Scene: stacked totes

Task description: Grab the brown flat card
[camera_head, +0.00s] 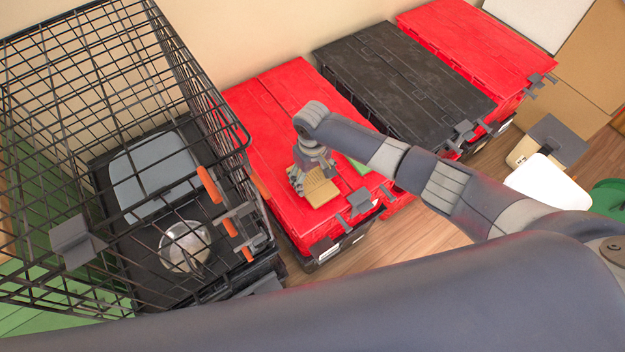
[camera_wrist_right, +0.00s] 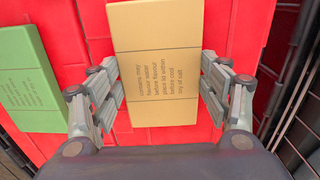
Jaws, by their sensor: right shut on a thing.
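The brown flat card (camera_wrist_right: 157,45) has dark printed text and lies over the red tote lid. It also shows in the head view (camera_head: 321,191) near the front of the left red tote (camera_head: 262,128). My right gripper (camera_wrist_right: 164,88) has a finger on each side of the card and is shut on it. In the head view the right gripper (camera_head: 300,180) is at the card's left side, partly hidden by its own wrist. I cannot tell whether the card is lifted off the lid. My left gripper is not in view.
A green card (camera_wrist_right: 28,85) lies on the red lid, left of the brown card in the wrist view. A black wire cage (camera_head: 235,130) with a metal bowl (camera_head: 185,246) stands left. A black tote (camera_head: 400,80) and another red tote (camera_head: 480,45) stand to the right.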

